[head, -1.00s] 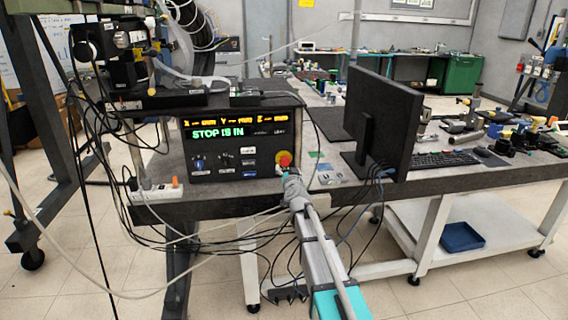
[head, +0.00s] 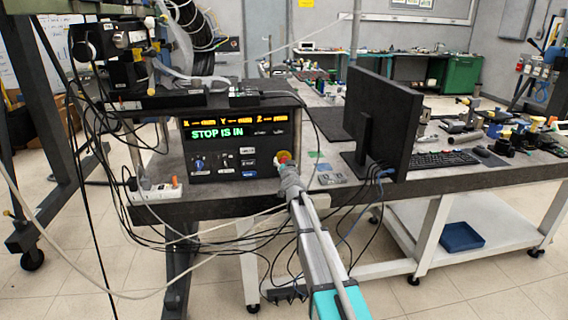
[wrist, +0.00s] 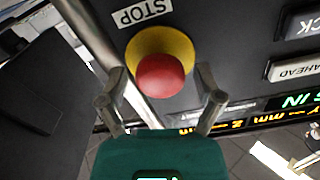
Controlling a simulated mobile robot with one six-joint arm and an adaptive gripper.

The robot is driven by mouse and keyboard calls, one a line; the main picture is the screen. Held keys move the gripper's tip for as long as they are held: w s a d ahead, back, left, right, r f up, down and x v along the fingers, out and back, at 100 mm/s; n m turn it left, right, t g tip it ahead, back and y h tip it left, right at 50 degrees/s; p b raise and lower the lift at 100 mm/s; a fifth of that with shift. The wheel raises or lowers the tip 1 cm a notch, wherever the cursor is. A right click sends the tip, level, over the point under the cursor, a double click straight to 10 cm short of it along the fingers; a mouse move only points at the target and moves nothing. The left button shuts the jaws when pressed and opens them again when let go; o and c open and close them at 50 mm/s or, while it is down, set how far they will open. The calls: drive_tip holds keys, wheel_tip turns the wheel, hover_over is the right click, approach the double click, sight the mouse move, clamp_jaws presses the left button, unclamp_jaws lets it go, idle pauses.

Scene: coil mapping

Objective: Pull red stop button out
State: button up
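The red stop button (wrist: 161,76) sits on a yellow ring (wrist: 178,44) on the black control box, beside a label reading STOP. In the head view the red stop button (head: 283,156) is at the box's lower right, partly covered by my gripper (head: 286,166). In the wrist view my gripper (wrist: 162,98) is open, one finger on each side of the button with gaps visible. Whether a finger touches it cannot be told. The control box's display (head: 235,128) reads STOP IS IN in green.
A black monitor (head: 385,115) stands right of the box on the bench, with a keyboard (head: 445,160) beside it. Cables hang below the bench edge. A white power strip (head: 155,192) lies left of the box.

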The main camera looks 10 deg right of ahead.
clamp_jaws()
drive_tip(key=shift+s, duration=0.95)
drive_tip(key=shift+o, duration=1.5)
unclamp_jaws()
drive_tip(key=s, duration=1.2)
